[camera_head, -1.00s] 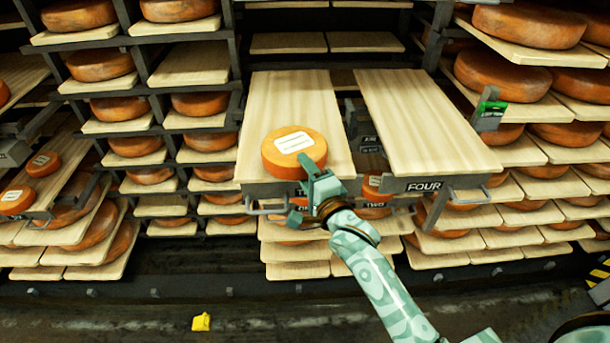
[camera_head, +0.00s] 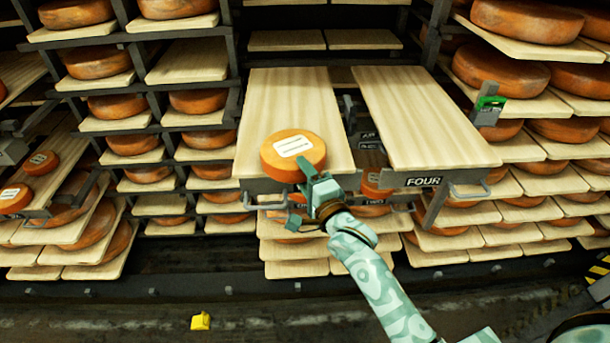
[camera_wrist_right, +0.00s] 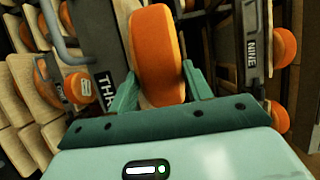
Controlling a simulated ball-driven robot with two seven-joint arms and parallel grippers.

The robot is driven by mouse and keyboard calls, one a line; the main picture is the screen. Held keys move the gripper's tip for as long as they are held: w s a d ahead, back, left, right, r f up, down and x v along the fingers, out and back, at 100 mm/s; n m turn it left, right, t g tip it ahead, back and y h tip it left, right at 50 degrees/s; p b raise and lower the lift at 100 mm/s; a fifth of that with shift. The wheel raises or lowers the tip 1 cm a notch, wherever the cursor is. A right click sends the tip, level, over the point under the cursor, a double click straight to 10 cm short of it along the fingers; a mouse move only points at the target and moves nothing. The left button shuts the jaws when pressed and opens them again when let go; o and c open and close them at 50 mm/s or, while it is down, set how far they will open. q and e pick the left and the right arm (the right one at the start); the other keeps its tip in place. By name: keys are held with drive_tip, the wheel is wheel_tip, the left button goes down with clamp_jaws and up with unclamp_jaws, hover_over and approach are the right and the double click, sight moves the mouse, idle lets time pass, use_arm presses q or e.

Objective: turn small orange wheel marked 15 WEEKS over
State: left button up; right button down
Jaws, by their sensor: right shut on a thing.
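The small orange wheel (camera_head: 289,169) has a white label on its upper face, too small to read. It is at the near end of the left pulled-out board (camera_head: 283,97). My right gripper (camera_head: 309,184) is shut on the wheel's near side. In the right wrist view the wheel (camera_wrist_right: 157,48) shows edge-on between the two fingers of my right gripper (camera_wrist_right: 162,87). In the head view one finger lies against its upper near rim. Whether the wheel touches the board is hidden. My left gripper is not in view.
An empty board marked FOUR (camera_head: 415,120) lies to the right, with a gap between the boards. A metal handle (camera_head: 264,203) juts out below the left board. Racks of larger wheels stand on both sides. A yellow object (camera_head: 201,321) is on the floor.

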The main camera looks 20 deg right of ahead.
drive_tip(key=shift+w, duration=0.1)
drive_tip(key=c, duration=0.6)
unclamp_jaws()
drive_tip(key=shift+o, duration=0.2)
drive_tip(key=shift+f, duration=0.25)
drive_tip(key=s+d+b, duration=0.1)
drive_tip(key=s+d, duration=0.1)
drive_tip(key=s, duration=1.4)
drive_tip(key=shift+s+r, duration=0.2)
drive_tip(key=shift+s, duration=0.05)
